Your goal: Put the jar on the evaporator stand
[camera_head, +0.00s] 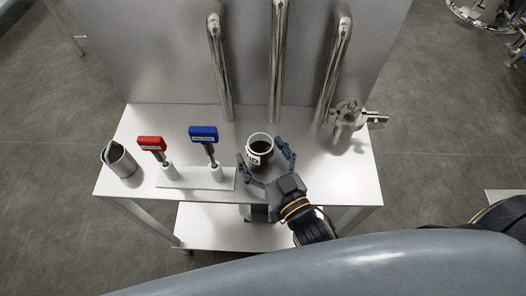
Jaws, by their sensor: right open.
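The jar (261,144) looks like a small glass vessel with a dark reddish-brown content and a label on its side. It stands upright on the white stand top (320,180), near the middle. My right gripper (264,157) is open, with one finger to the left of the jar and the other to its right. I cannot tell whether the fingers touch it. My left gripper is not in view.
Left of the jar are a blue-handled valve (203,133), a red-handled valve (151,143) and a metal cylinder (119,159). A metal fitting (345,120) stands at the right. Three steel pipes (277,60) rise behind. The top's front right is clear.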

